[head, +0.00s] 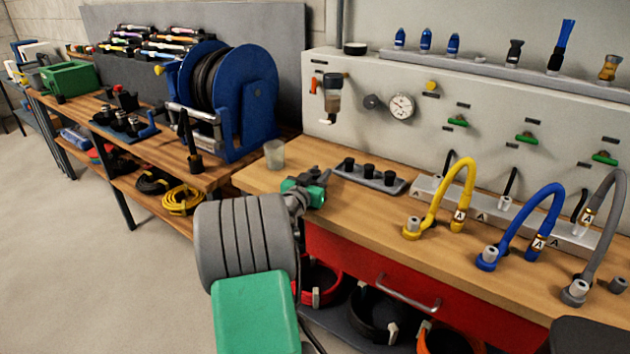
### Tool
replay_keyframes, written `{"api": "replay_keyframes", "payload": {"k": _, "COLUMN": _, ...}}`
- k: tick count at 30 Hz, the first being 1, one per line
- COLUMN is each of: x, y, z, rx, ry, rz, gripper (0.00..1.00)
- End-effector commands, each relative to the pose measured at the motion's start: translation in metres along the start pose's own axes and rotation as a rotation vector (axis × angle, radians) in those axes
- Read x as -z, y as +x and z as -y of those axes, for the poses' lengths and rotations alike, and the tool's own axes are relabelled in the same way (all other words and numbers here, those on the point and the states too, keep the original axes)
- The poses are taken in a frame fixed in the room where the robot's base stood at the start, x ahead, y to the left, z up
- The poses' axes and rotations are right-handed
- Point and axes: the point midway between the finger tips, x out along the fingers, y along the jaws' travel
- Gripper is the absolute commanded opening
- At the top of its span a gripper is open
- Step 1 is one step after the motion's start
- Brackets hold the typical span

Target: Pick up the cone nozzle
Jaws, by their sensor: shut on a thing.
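My gripper (318,187), green and dark, is low over the front left of the right-hand workbench, left of the grey tray. It is shut on a small dark thing (325,175) at its tips. That thing is mostly hidden, and I cannot make out its shape or tell whether it is the cone nozzle. A dark, tapered nozzle (514,52) stands upright on the wall shelf, far from my gripper. I cannot tell whether this is the cone nozzle.
A grey tray (392,187) with black fittings lies just right of my gripper; a clear cup (275,152) stands behind it. Yellow (462,180), blue (545,205) and grey hoses (612,220) arch over the bench's right. A blue hose reel (250,100) stands left.

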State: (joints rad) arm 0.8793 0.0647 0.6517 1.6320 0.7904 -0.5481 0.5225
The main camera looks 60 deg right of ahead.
Motion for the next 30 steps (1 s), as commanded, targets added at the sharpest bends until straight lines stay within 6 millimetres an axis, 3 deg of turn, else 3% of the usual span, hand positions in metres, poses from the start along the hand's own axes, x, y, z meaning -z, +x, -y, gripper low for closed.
{"api": "replay_keyframes", "payload": {"k": 14, "x": 0.004, "y": 0.000, "z": 0.000, "rx": 0.000, "ry": 0.001, "rz": -0.002, "gripper": 0.00}}
{"api": "replay_keyframes", "payload": {"k": 21, "x": 0.038, "y": -0.003, "z": -0.001, "rx": 0.000, "ry": 0.004, "rz": -0.005, "gripper": 0.00}}
{"api": "replay_keyframes", "payload": {"k": 28, "x": 0.098, "y": -0.057, "z": -0.018, "rx": 0.003, "ry": 0.006, "rz": -0.007, "gripper": 0.00}}
{"api": "replay_keyframes", "payload": {"k": 30, "x": 0.101, "y": -0.079, "z": -0.026, "rx": 0.004, "ry": 0.004, "rz": -0.003, "gripper": 0.00}}
